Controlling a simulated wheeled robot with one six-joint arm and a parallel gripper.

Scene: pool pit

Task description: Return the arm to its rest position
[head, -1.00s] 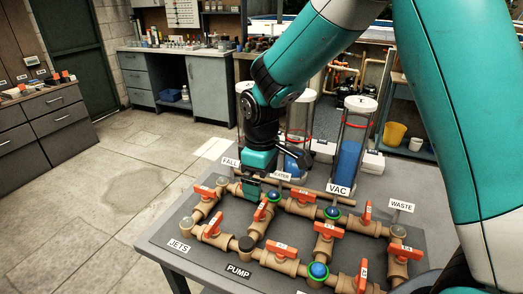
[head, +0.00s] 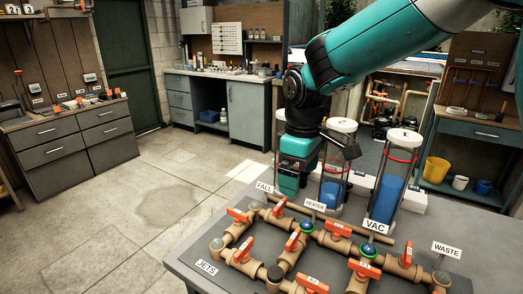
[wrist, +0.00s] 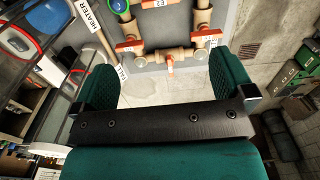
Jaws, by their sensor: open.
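My teal and black arm (head: 390,45) reaches in from the upper right in the head view. My gripper (head: 290,190) points down in front of the clear cylinders, above the back left part of the grey table, near the FALL sign (head: 264,187). In the wrist view my gripper (wrist: 165,85) has its two green fingers wide apart with nothing between them. The pipe assembly (head: 315,235), with orange valve handles, lies on the table. In the wrist view its pipes (wrist: 168,55) show beyond the fingers.
Clear cylinders with white lids, one (head: 393,185) with blue liquid, stand close behind and right of my gripper. The VAC sign (head: 375,227) and WASTE sign (head: 446,249) stand up from the table (head: 210,270). Open concrete floor (head: 150,200) lies to the left, with drawer cabinets (head: 75,140) beyond.

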